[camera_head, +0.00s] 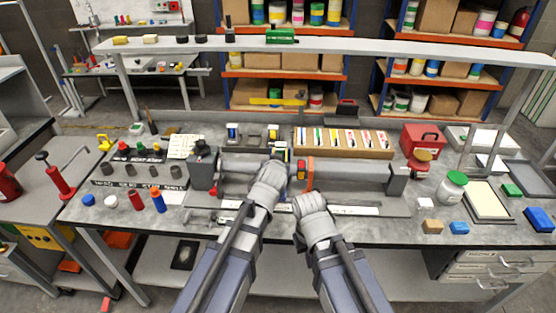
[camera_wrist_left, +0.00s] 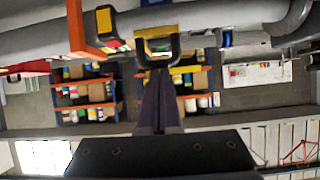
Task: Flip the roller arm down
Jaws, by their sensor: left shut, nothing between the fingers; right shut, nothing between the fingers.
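A long grey cylinder (camera_head: 340,174) lies across the bench between two dark end blocks. At its middle is an orange band (camera_head: 309,172), with a red and yellow piece beside it. In the head view my left wrist covers part of the cylinder. My right gripper (camera_head: 302,205) is shut and empty in front of the cylinder.
A box of coloured cards (camera_head: 343,153) stands behind the cylinder. A red case (camera_head: 423,140) and a white jar with a green lid (camera_head: 452,187) stand at the right. Small bottles and caps (camera_head: 136,199) stand at the left. A raised shelf (camera_head: 370,46) spans the back.

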